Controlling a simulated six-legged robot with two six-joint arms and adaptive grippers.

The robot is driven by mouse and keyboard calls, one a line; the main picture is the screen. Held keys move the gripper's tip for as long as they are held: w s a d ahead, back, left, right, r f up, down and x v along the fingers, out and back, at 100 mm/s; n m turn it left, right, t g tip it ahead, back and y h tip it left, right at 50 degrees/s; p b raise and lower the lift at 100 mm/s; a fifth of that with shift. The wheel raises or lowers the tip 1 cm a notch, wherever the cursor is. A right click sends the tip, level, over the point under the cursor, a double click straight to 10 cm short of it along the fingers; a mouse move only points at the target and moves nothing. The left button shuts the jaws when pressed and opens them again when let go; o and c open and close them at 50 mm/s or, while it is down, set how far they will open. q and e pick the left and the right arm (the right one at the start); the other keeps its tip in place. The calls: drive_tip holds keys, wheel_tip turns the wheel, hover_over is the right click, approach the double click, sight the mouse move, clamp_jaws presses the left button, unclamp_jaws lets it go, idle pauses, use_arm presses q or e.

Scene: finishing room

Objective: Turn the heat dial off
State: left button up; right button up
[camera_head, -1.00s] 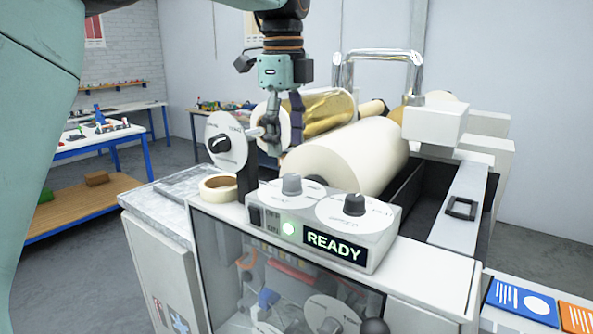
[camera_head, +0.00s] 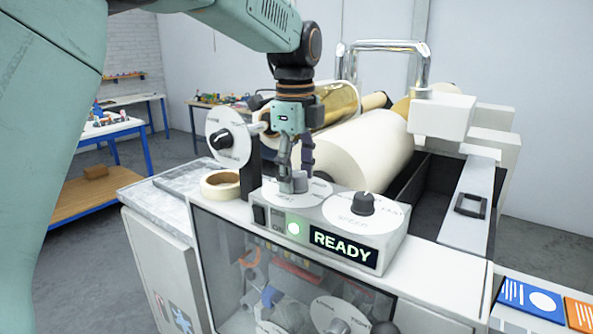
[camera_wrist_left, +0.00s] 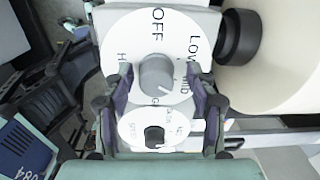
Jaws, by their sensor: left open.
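The heat dial (camera_head: 300,183) is a grey knob on a white disc at the left of the control box. It also shows in the left wrist view (camera_wrist_left: 156,75), where OFF and LOW can be read on the disc and the knob's white line points down and right, near MID. My left gripper (camera_head: 296,176) points down over the dial from above. Its open fingers stand on either side of the knob in the left wrist view (camera_wrist_left: 159,92); whether they touch it I cannot tell. The fingers partly hide the knob in the head view. My right gripper is not in view.
A black-knobbed dial (camera_head: 363,204) sits to the right on the same control box, above the lit READY display (camera_head: 343,248). An upright dial (camera_head: 229,138) and a tape roll (camera_head: 221,184) stand to the left. A cream roller (camera_head: 360,150) lies close behind.

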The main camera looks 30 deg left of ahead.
use_arm(q)
drive_tip(key=shift+d, duration=0.25)
drive_tip(key=shift+s+r, duration=0.15)
drive_tip(key=shift+s, duration=0.1)
drive_tip(key=shift+c, duration=0.2)
drive_tip(key=shift+s+r, duration=0.1)
drive_tip(key=shift+s, duration=0.2)
drive_tip(key=c, duration=0.3)
drive_tip(key=shift+w+a+f, duration=0.2)
drive_tip(key=shift+w+f, duration=0.05)
drive_tip(key=shift+w, duration=0.15)
drive_tip(key=c, duration=0.4)
drive_tip(key=shift+s+r, duration=0.1)
drive_tip(key=shift+s, duration=0.05)
drive_tip(key=c, duration=0.4)
